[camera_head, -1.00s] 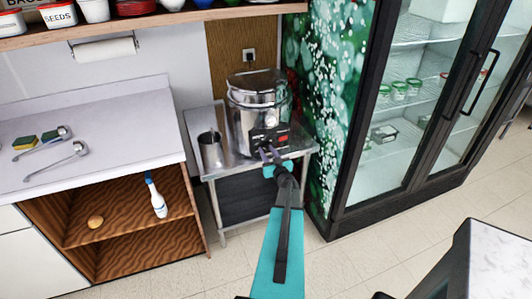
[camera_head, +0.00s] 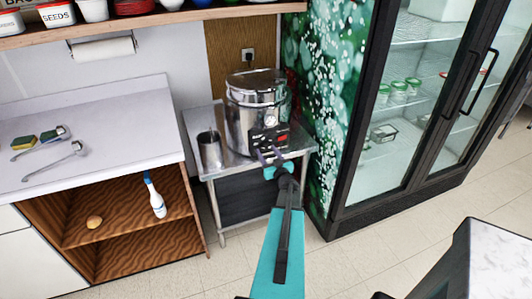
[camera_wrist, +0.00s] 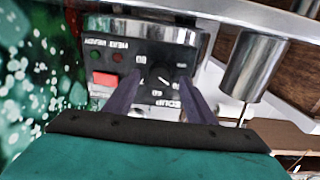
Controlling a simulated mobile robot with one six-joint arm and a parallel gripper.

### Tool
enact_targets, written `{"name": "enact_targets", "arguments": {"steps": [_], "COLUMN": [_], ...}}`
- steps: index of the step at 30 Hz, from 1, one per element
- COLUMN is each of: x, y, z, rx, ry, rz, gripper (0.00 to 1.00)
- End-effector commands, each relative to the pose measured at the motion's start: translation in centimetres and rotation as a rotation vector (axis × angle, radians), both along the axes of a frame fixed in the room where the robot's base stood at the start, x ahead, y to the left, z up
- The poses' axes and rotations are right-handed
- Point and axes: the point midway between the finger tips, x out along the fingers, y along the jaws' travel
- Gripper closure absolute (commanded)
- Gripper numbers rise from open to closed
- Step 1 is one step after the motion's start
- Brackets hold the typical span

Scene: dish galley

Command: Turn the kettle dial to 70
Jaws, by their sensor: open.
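The kettle (camera_head: 256,98) is a large silver pot with a lid on a small steel table. Its black control panel (camera_head: 264,134) faces my gripper (camera_head: 270,157). In the wrist view the panel (camera_wrist: 150,46) appears upside down, with a red switch (camera_wrist: 104,78) and two small lamps at the left. The black dial (camera_wrist: 164,84) shows between my open fingers (camera_wrist: 158,98), with pale marks around it. Its setting is too small to read. The fingers are empty, and I cannot tell whether they touch the panel.
A steel cylindrical container (camera_head: 209,150) stands left of the kettle; it also shows in the wrist view (camera_wrist: 252,66). A glass-door fridge (camera_head: 405,110) stands at the right. A counter (camera_head: 90,130) with a sponge and ladles is at the left. The floor between is clear.

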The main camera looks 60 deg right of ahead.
Motion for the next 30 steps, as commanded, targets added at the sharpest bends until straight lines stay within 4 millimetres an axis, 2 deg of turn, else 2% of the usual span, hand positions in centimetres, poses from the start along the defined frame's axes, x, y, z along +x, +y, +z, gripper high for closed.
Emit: {"name": "enact_targets", "arguments": {"steps": [30], "x": [-8.1], "y": [6.1], "z": [0.0], "rx": [0.000], "ry": [-0.003], "rz": [0.000], "gripper": [0.50]}}
